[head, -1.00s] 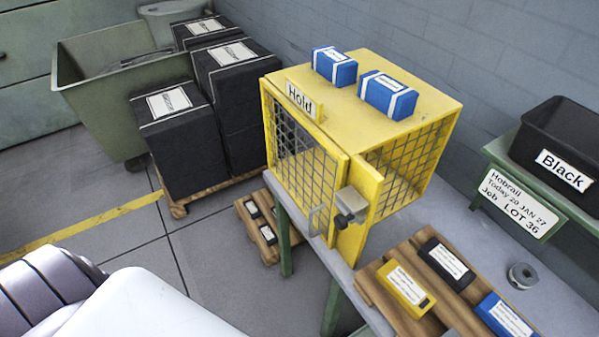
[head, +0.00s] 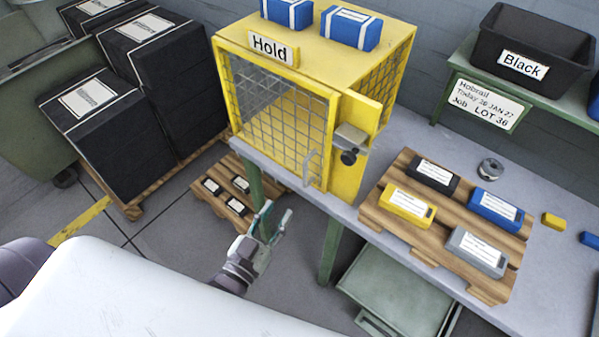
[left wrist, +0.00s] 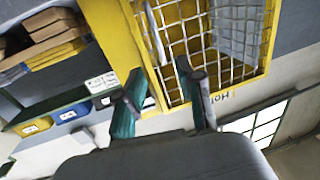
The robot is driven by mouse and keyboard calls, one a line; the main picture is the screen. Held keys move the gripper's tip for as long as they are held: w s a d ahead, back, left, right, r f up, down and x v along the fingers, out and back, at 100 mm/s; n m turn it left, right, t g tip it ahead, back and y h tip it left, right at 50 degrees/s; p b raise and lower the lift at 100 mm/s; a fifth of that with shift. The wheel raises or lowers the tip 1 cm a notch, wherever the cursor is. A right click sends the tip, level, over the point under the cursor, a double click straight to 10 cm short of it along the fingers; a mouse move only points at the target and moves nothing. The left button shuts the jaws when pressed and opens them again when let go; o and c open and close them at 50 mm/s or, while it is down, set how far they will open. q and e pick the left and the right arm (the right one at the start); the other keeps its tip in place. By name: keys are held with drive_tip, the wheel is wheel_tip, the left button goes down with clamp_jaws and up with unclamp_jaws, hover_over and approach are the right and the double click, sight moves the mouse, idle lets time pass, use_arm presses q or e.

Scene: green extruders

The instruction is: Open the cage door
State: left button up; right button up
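The yellow cage (head: 330,55) with a "Hold" sign stands on the grey table. Its mesh door (head: 275,110) faces front-left and looks shut. A grey handle (head: 311,168) is on the door's right side, and a grey latch with a dark knob (head: 349,145) is on the post beside it. My left gripper (head: 274,217) is open and empty, below and left of the handle, apart from the cage. In the left wrist view its teal-and-dark fingers (left wrist: 162,92) are spread in front of the yellow frame and mesh (left wrist: 188,35). My right gripper is not in view.
A wooden pallet (head: 405,240) with several coloured boxes lies on the table (head: 400,285) right of the cage. Two blue boxes sit on the cage top. Black boxes (head: 95,125) are stacked at left. A small pallet (head: 208,215) is on the floor by the table leg.

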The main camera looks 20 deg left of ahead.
use_arm(q)
drive_tip(key=p, duration=0.1)
approach(304, 173)
drive_tip(key=w, duration=0.4)
drive_tip(key=w+d+p, duration=0.1)
drive_tip(key=w, duration=0.4)
drive_tip(key=shift+w+d, duration=0.35)
drive_tip(key=shift+w, duration=0.4)
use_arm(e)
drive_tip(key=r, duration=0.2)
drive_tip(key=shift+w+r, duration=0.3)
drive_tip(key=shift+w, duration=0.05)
use_arm(q)
clamp_jaws()
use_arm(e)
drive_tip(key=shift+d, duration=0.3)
